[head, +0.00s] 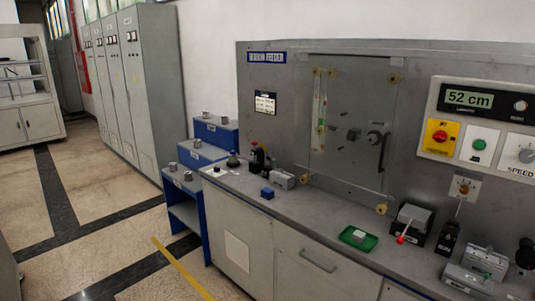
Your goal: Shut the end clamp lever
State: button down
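A grey and black block (412,221) stands on the right part of the bench top. A short lever with a red tip (401,239) sticks out from its front, slanting down towards the bench's front edge. I cannot tell for sure whether this is the end clamp. A black block with a thin upright rod (450,236) stands just right of it. My gripper is not in view.
The grey bench (330,222) carries a green tray (358,238), a small blue block (267,193) and black and grey fittings (258,160) at its left. A clear panel (345,120) fronts the back wall. Blue steps (200,155) adjoin the bench. Floor at left is open.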

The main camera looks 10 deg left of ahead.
aim_at(267, 153)
jog(key=k, duration=0.3)
jog(key=u, duration=0.3)
jog(key=i, duration=0.45)
jog(key=u, duration=0.75)
jog(key=i, duration=0.55)
jog(key=u, duration=0.55)
jog(key=i, duration=1.45)
jog(key=z, duration=0.45)
jog(key=i, duration=0.95)
jog(key=z, duration=0.55)
